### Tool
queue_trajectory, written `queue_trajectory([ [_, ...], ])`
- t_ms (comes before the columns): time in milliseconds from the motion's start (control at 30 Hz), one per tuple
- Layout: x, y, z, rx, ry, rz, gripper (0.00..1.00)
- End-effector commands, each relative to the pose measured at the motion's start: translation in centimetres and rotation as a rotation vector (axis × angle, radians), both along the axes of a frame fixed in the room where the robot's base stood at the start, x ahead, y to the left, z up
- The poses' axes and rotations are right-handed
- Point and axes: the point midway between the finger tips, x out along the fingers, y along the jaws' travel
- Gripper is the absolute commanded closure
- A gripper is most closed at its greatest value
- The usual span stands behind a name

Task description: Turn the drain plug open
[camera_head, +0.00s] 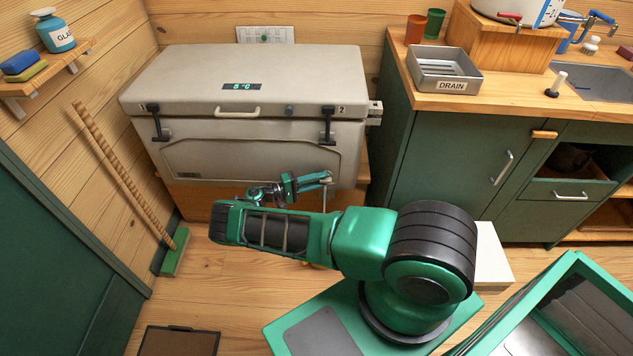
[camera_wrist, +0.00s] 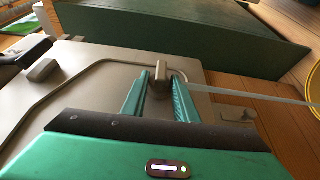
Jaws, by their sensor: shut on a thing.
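In the head view my gripper (camera_head: 327,180) is at the cooler's lower right front, and the plug is too small there to make out clearly. The cooler's lid is down, with two black latches and a lit display.
A green cabinet (camera_head: 445,155) stands close to the right of the cooler, with a metal tray labelled DRAIN (camera_head: 445,70) on its counter. A broom (camera_head: 125,175) leans at the left wall. A brown mat (camera_head: 180,341) lies on the floor in front.

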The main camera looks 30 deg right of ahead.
Motion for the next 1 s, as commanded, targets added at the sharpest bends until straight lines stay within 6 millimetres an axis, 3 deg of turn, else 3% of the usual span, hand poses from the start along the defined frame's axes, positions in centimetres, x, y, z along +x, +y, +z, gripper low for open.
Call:
queue_trajectory([
  [433, 0.1, 0.4, -0.6, 0.009, 0.013, 0.006, 0.96],
  [467, 0.1, 0.4, -0.6, 0.009, 0.012, 0.006, 0.69],
  [533, 0.1, 0.4, -0.5, 0.007, 0.011, 0.006, 0.55],
  [833, 0.0, 0.2, -0.2, 0.000, 0.006, 0.002, 0.55],
  [1000, 0.4, 1.5, -0.2, -0.001, 0.005, 0.004, 0.55],
])
